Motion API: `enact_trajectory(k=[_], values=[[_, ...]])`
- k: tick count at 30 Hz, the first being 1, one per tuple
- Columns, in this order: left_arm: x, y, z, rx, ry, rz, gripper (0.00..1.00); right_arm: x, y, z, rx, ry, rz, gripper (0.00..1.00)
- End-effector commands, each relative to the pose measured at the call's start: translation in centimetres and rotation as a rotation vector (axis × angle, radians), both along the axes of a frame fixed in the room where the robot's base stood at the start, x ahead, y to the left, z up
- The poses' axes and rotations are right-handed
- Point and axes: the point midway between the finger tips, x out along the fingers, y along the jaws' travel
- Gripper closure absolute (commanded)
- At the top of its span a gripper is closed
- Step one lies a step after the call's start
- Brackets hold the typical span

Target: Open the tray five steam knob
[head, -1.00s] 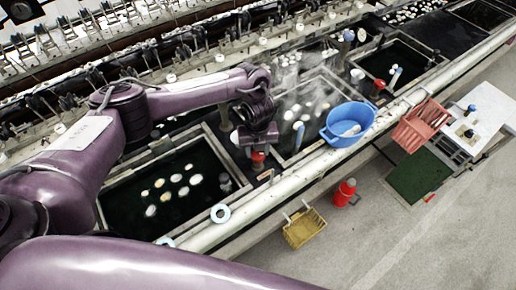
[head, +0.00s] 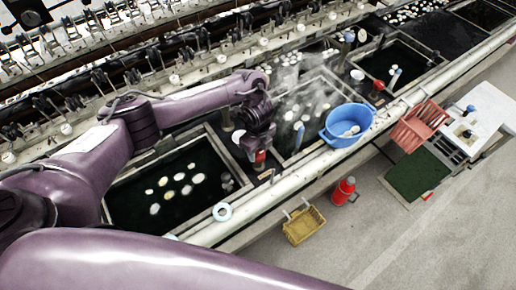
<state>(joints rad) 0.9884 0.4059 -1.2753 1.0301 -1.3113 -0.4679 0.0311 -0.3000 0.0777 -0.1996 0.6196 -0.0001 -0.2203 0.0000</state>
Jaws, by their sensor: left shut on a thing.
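A red steam knob (head: 260,157) stands on the divider between the near-left basin and the steaming middle basin. My left gripper (head: 259,149) points down over this knob and is shut on it; the fingers hide its upper part. I cannot read which tray number it belongs to. Another red knob (head: 379,86) stands farther right, beside the far basin. My right gripper is not in view.
The near-left basin (head: 205,220) holds several pale cocoons in dark water. A blue tub (head: 349,124) sits on the front rail. A yellow basket (head: 303,226) hangs below it, near a red flask (head: 344,191). Steam rises from the middle basin.

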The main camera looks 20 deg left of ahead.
Motion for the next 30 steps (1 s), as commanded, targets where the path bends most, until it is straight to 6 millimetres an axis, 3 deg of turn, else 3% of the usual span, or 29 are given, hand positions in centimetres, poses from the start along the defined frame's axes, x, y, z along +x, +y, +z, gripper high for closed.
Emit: enact_trajectory(k=[14, 15, 19, 30], values=[[0.25, 0.09, 0.19, 0.001, -0.006, 0.018, 0.82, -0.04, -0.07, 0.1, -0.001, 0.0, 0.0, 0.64], [0.26, 0.1, 0.19, 0.001, -0.006, 0.018, 0.57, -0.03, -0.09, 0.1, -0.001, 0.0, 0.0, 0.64], [0.19, 0.07, 0.14, 0.001, -0.005, 0.017, 0.4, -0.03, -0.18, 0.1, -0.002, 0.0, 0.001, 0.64], [0.13, 0.02, 0.5, 0.0, -0.003, 0.015, 0.38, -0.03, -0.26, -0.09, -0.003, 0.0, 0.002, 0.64]])
